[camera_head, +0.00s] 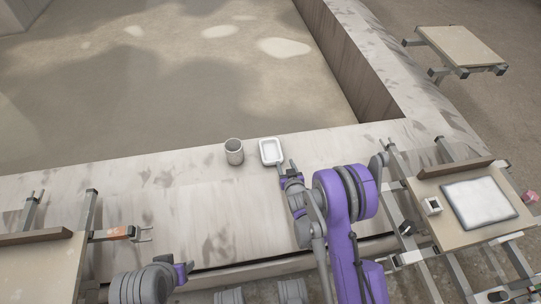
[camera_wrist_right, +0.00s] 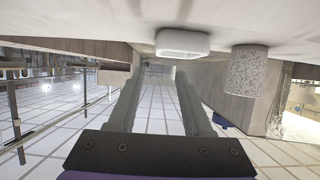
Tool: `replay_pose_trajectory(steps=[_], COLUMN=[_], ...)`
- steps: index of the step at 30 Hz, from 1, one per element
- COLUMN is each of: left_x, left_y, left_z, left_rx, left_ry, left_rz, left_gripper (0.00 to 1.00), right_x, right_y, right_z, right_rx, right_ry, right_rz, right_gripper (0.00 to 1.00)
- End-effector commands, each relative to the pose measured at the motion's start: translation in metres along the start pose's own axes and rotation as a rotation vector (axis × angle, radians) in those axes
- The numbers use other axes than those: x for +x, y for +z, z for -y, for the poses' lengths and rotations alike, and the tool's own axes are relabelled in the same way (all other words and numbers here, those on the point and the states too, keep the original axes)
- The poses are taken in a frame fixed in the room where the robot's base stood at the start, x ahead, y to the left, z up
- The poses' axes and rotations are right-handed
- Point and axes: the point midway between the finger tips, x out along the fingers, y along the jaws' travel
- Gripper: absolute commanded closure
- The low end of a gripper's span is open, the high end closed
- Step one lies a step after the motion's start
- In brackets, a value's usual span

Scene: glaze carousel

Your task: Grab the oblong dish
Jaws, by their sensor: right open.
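The oblong dish (camera_head: 271,151) is white, shallow and rectangular with rounded corners. It sits on the pale stained ledge near its far edge. My right gripper (camera_head: 287,168) is just to the near right of the dish, open and empty. In the right wrist view the dish (camera_wrist_right: 183,43) appears upside down, beyond the tips of the open fingers (camera_wrist_right: 158,76) and apart from them. A small purple and grey part of my left arm (camera_head: 182,272) shows at the lower left; its fingers cannot be made out clearly.
A grey speckled cup (camera_head: 234,152) stands just left of the dish; it also shows in the right wrist view (camera_wrist_right: 247,72). The ledge left of the cup is clear.

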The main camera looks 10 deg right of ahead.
Motion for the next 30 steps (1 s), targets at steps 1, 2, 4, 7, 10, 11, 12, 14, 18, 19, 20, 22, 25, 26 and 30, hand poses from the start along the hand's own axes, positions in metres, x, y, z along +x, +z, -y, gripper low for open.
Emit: replay_pose_trajectory(steps=[1,2,4,7,10,11,12,14,18,19,20,22,25,26,30], left_x=[0.003,0.003,0.005,0.007,0.009,0.010,0.010,0.011,0.015,0.016,0.018,0.021,0.023,0.023,0.023], left_y=[0.001,0.001,0.001,0.002,0.002,0.002,0.002,0.003,0.004,0.004,0.004,0.005,0.005,0.005,0.005], left_z=[0.000,0.000,0.000,0.000,0.000,0.000,0.000,0.000,0.000,0.000,0.000,0.000,0.000,0.000,0.000], left_rx=[0.000,0.000,0.000,0.000,0.000,0.000,0.000,0.000,0.000,0.000,0.000,0.000,0.000,0.000,0.000], left_ry=[0.000,0.000,0.000,0.000,0.000,0.000,0.000,0.000,0.000,0.000,0.000,0.000,0.000,0.000,0.000], left_rz=[0.001,0.001,0.001,0.002,0.003,0.003,0.003,0.003,0.004,0.004,0.005,0.005,0.006,0.006,0.006], left_gripper=[0.50,0.50,0.50,0.50,0.50,0.50,0.50,0.50,0.50,0.50,0.50,0.50,0.50,0.50,0.50], right_x=[0.005,0.008,0.017,0.034,0.049,0.052,0.055,0.058,0.072,0.077,0.082,0.092,0.105,0.107,0.111], right_y=[0.004,0.005,0.006,0.005,0.005,0.005,0.005,0.004,0.002,0.002,0.001,-0.001,-0.001,-0.002,-0.003], right_z=[0.000,0.001,0.001,0.000,0.000,0.000,0.000,0.000,-0.002,-0.003,-0.003,-0.005,-0.004,-0.004,-0.004], right_rx=[0.000,0.000,0.000,0.000,0.000,0.000,0.000,0.000,0.000,0.000,0.001,0.000,0.000,0.000,0.000], right_ry=[-0.001,-0.001,-0.002,-0.002,-0.002,-0.002,-0.002,-0.002,-0.001,-0.001,-0.001,-0.001,-0.002,-0.002,-0.002], right_rz=[-0.005,-0.007,-0.009,-0.009,-0.008,-0.008,-0.008,-0.008,-0.008,-0.007,-0.007,-0.007,-0.007,-0.007,-0.008], right_gripper=[0.50,0.50,0.50,0.50,0.50,0.50,0.50,0.50,0.50,0.50,0.50,0.50,0.50,0.50,0.50])
